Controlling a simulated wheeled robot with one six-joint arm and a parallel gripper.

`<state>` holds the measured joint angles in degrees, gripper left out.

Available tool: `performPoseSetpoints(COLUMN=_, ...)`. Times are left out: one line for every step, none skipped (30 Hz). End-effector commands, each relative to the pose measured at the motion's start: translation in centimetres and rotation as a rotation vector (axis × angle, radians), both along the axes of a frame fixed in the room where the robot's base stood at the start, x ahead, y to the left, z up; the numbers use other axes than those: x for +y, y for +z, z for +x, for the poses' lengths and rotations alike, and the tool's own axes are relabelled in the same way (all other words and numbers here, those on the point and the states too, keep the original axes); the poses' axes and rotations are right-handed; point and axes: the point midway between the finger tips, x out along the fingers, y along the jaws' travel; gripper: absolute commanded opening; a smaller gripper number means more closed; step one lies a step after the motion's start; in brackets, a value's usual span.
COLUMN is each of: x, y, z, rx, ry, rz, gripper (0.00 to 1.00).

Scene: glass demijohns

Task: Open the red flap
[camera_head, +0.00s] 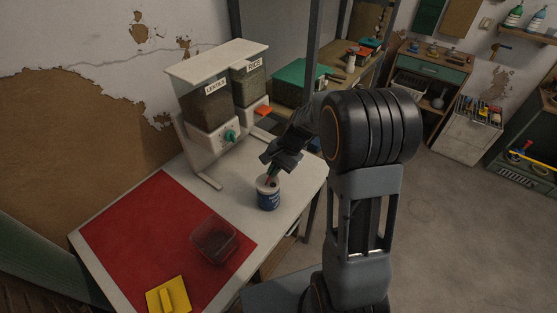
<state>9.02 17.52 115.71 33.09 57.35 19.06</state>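An orange-red flap (263,111) is at the front of the right-hand bin of a white two-bin dispenser (215,60), labelled RICE. Whether the flap is open or closed is too small to tell. My gripper (271,176) points down at the top of a blue and white can (269,197) on the white table, below and in front of the dispenser. The can stands upright, with something reddish at its mouth. My fingers are dark and partly hidden by my wrist, so I cannot tell whether they are open or touch the can.
A teal knob (231,135) is on the dispenser's left bin. A teal box (300,80) stands behind. Open floor lies to the right.

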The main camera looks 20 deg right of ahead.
Motion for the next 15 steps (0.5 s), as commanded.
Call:
performPoseSetpoints(x=0.3, y=1.0, z=0.3, rx=0.036, ry=0.006, rz=-0.025, gripper=0.00)
performPoseSetpoints(x=0.4, y=1.0, z=0.4, rx=0.057, ry=0.005, rz=-0.041, gripper=0.00)
performPoseSetpoints(x=0.5, y=1.0, z=0.6, rx=0.082, ry=0.005, rz=-0.061, gripper=0.00)
performPoseSetpoints(x=0.7, y=1.0, z=0.7, rx=0.101, ry=0.004, rz=-0.074, gripper=0.00)
performPoseSetpoints(x=0.7, y=0.9, z=0.8, rx=0.119, ry=0.004, rz=-0.090, gripper=0.00)
performPoseSetpoints(x=0.8, y=0.9, z=1.0, rx=0.142, ry=0.004, rz=-0.107, gripper=0.00)
performPoseSetpoints(x=0.9, y=0.9, z=1.1, rx=0.160, ry=0.003, rz=-0.119, gripper=0.00)
performPoseSetpoints(x=1.0, y=0.8, z=1.2, rx=0.174, ry=0.004, rz=-0.133, gripper=0.00)
performPoseSetpoints(x=1.1, y=0.8, z=1.4, rx=0.194, ry=0.003, rz=-0.147, gripper=0.00)
performPoseSetpoints(x=1.2, y=0.7, z=1.4, rx=0.209, ry=0.002, rz=-0.160, gripper=0.00)
performPoseSetpoints(x=1.3, y=0.7, z=1.5, rx=0.223, ry=0.003, rz=-0.168, gripper=0.00)
performPoseSetpoints(x=1.3, y=0.6, z=1.6, rx=0.240, ry=0.003, rz=-0.182, gripper=0.00)
performPoseSetpoints(x=1.4, y=0.6, z=1.7, rx=0.251, ry=0.001, rz=-0.191, gripper=0.00)
performPoseSetpoints(x=1.4, y=0.6, z=1.8, rx=0.261, ry=0.000, rz=-0.199, gripper=0.00)
performPoseSetpoints(x=1.5, y=0.5, z=1.9, rx=0.275, ry=0.000, rz=-0.209, gripper=0.00)
